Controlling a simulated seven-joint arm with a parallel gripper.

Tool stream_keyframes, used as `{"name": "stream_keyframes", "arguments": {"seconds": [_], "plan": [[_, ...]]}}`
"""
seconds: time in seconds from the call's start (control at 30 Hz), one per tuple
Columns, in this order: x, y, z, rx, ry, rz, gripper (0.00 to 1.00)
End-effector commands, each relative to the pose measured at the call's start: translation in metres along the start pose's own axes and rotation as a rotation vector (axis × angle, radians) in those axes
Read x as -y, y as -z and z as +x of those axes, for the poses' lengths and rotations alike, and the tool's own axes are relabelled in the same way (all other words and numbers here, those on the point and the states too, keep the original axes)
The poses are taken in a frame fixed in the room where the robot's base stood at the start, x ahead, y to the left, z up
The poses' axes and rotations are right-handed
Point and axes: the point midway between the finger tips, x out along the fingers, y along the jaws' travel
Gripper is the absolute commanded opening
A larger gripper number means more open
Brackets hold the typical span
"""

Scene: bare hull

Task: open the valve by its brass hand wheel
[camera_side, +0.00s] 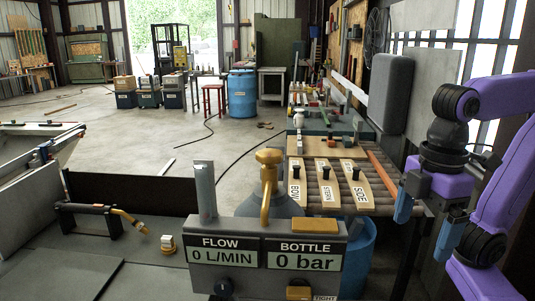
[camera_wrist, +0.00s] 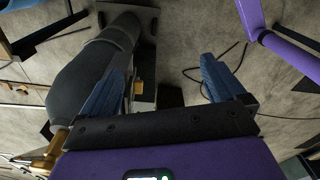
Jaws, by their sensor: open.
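The brass hand wheel (camera_side: 268,157) sits on top of a grey gas bottle (camera_side: 285,208), above a brass pipe, behind the display panel (camera_side: 265,258). The panel reads FLOW 0 L/MIN and BOTTLE 0 bar. My gripper (camera_side: 425,230) hangs at the right, well apart from the wheel, with its blue fingers spread and nothing between them. In the wrist view, my gripper (camera_wrist: 165,60) shows both fingers apart, with a large dark grey rounded body to the left. Brass parts (camera_wrist: 50,150) show at the lower left there; I cannot tell whether they include the wheel.
A grey upright post (camera_side: 205,190) stands left of the wheel. A torch-like tool (camera_side: 95,210) lies at the left. A blue barrel (camera_side: 242,93) stands far back.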

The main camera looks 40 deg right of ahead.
Motion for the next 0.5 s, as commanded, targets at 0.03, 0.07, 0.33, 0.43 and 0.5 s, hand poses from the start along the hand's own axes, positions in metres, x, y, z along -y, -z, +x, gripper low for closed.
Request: {"name": "stream_keyframes", "arguments": {"seconds": [0.03, 0.07, 0.33, 0.43, 0.5], "plan": [[0.0, 0.001, -0.012, -0.005, 0.0, -0.002, 0.97], [0.0, 0.001, -0.019, -0.005, 0.0, -0.002, 0.97], [0.0, 0.003, -0.059, -0.001, 0.0, -0.002, 0.97], [-0.001, 0.003, -0.07, 0.003, -0.005, -0.004, 0.97], [-0.011, 0.005, -0.061, 0.035, -0.059, -0.039, 0.97]]}}
